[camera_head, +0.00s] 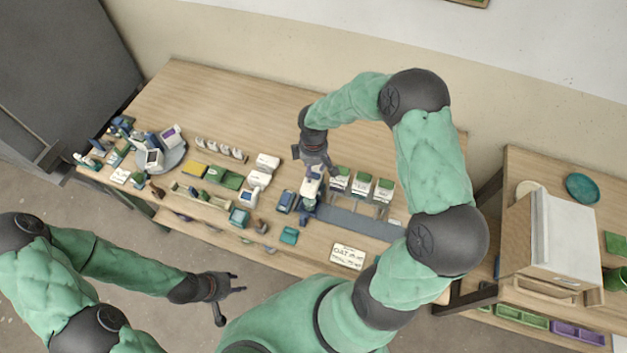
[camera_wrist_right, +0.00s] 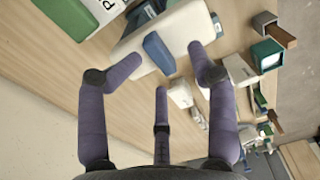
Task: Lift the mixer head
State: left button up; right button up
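What seems to be the mixer, a cream-white and blue machine (camera_head: 311,188), stands on the long wooden table just below my right gripper (camera_head: 318,168). In the right wrist view its rounded cream head (camera_wrist_right: 178,32) with a blue piece (camera_wrist_right: 158,53) lies at the fingertips. My right gripper's purple fingers (camera_wrist_right: 166,62) are spread, with the cream head between or just beyond the tips; contact cannot be told. The gripper partly hides the mixer in the head view. My left gripper (camera_head: 228,296) is empty with spread fingers, off the table's front edge.
White-and-green boxes (camera_head: 362,186) stand right of the mixer, by a grey mat (camera_head: 352,222). A blue-grey container (camera_head: 285,202) stands close on its left. A round grey turntable (camera_head: 172,158) with devices is at the table's left. The table's back left is bare.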

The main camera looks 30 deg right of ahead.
jog(key=shift+r+p, duration=1.55)
jog(key=shift+r, duration=1.2)
jog(key=shift+f, duration=0.1)
